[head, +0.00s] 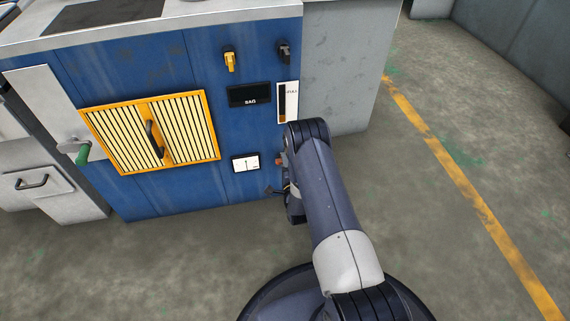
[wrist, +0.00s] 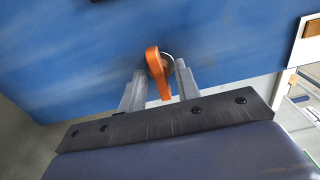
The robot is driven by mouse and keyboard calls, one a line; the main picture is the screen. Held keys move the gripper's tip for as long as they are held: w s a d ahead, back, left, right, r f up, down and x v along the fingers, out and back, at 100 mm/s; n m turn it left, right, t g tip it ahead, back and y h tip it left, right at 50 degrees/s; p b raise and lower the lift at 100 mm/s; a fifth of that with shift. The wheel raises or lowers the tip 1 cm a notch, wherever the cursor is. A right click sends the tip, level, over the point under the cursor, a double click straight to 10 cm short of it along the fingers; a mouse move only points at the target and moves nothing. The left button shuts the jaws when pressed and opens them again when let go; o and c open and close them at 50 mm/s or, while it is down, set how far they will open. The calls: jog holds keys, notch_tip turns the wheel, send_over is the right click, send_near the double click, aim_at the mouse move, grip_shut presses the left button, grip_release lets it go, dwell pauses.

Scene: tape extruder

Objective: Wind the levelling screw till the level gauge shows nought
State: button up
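An orange handle (wrist: 157,72), apparently the levelling screw, sticks out of the blue panel in the wrist view. A bit of it shows in the head view (head: 279,161), left of my arm. My gripper (wrist: 160,68) straddles the handle, one finger on each side. The fingers are apart, and a narrow gap shows on the right; contact on the left is unclear. In the head view my arm hides most of the gripper. A small white gauge (head: 246,163) with a dark upright mark sits left of the handle; its reading is too small to tell.
The blue cabinet also bears a black "SAG" display (head: 249,95), a white vertical strip (head: 288,103), yellow (head: 230,61) and dark (head: 284,51) knobs, and a yellow-framed grille (head: 184,125). Open floor (head: 410,180) lies to the right.

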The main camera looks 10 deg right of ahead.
jog(key=shift+s, duration=0.1)
jog(key=s+p, duration=0.3)
jog(key=s, duration=0.7)
jog(key=shift+s, duration=0.35)
jog(key=w+b, duration=0.2)
jog(key=w, duration=0.9)
jog(key=shift+b, duration=0.4)
jog(key=shift+s, duration=0.15)
